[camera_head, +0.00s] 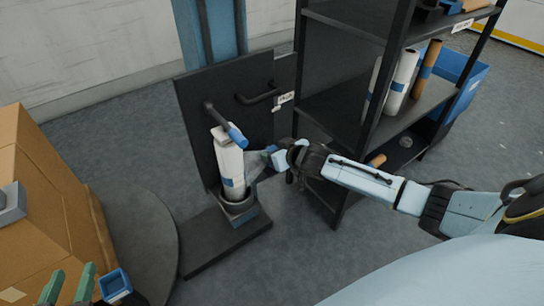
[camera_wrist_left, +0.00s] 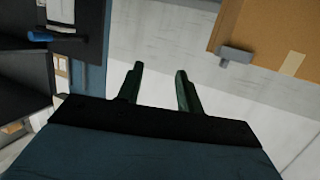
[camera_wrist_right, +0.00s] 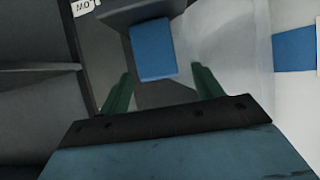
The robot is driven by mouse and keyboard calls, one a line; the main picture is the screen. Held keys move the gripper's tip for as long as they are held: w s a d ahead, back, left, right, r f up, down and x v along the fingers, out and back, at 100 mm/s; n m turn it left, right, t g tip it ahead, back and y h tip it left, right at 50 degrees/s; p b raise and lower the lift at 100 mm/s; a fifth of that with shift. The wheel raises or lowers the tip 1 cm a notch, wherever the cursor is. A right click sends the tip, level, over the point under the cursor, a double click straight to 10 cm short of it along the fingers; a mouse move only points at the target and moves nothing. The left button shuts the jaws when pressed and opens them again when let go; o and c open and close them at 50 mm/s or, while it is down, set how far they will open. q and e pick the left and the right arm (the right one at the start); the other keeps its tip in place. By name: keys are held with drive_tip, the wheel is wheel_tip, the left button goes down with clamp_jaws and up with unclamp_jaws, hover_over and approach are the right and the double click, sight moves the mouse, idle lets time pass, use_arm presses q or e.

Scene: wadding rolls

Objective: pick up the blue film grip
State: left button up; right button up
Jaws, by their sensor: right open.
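In the right wrist view, the blue film grip (camera_wrist_right: 153,48) is a small blue block at the left edge of a clear film sheet (camera_wrist_right: 215,45). It lies ahead of my right gripper (camera_wrist_right: 160,82), between the lines of its open fingers. I see no contact. In the head view, my right gripper (camera_head: 262,158) is just right of the white roll (camera_head: 229,160), and the grip is hard to make out there. My left gripper (camera_head: 68,287) is at the lower left, far from the roll. In the left wrist view, its green fingers (camera_wrist_left: 158,88) are apart and empty.
A dark stand (camera_head: 196,262) holds the roll, with a blue-ended lever (camera_head: 237,138) above it. A dark shelf rack (camera_head: 335,100) with more rolls stands close right of my right gripper. Cardboard boxes (camera_head: 65,205) stand at the left.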

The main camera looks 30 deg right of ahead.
drive_tip(key=shift+c, duration=0.4)
drive_tip(key=c, duration=1)
drive_tip(key=shift+r, duration=0.2)
